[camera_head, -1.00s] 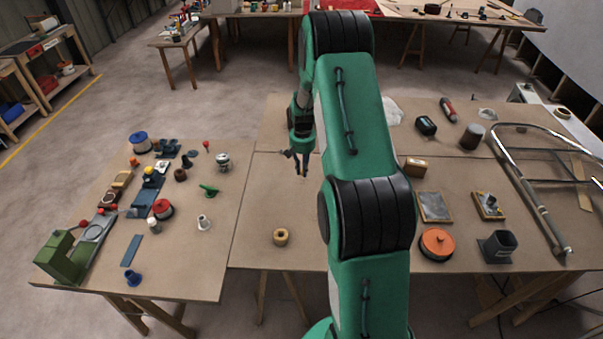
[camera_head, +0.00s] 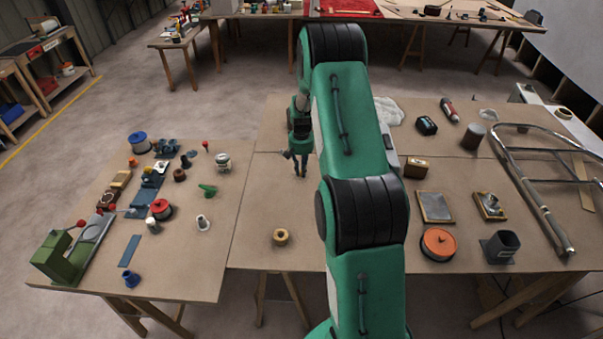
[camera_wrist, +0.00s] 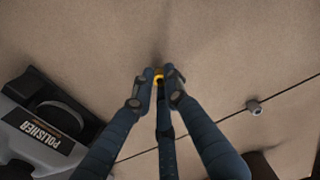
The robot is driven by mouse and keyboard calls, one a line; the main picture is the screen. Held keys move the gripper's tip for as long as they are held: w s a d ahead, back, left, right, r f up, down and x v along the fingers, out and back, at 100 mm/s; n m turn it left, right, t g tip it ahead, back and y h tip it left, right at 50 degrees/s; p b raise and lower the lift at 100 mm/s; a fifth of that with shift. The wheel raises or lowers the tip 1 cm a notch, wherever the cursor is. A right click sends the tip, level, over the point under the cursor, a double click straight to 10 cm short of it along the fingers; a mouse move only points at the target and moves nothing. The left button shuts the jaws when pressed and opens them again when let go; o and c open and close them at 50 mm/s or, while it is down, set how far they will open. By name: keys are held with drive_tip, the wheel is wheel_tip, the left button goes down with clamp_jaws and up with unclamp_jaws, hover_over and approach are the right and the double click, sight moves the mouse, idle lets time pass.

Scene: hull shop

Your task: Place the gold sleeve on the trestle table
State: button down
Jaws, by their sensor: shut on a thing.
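In the wrist view, a small gold sleeve (camera_wrist: 158,76) shows between the fingertips of my gripper (camera_wrist: 159,82), which is shut on it. Most of the sleeve is hidden by the fingers. In the head view, my gripper (camera_head: 300,172) points down over the middle of the trestle table (camera_head: 262,200), whose brown top is bare around it. The sleeve is too small to make out there. I cannot tell whether it touches the table top.
A brass-coloured flanged ring (camera_head: 281,236) stands near the table's front edge. Many parts crowd the left table (camera_head: 185,265). A bent tube frame (camera_head: 535,195) lies at right.

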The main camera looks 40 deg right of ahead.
drive_tip(key=shift+f, duration=0.25)
drive_tip(key=shift+f, duration=0.15)
drive_tip(key=c, duration=1.7)
unclamp_jaws()
drive_tip(key=shift+c, duration=0.2)
wheel_tip(320, 180, up, 12)
drive_tip(key=p, duration=0.2)
drive_tip(key=shift+p, duration=0.35)
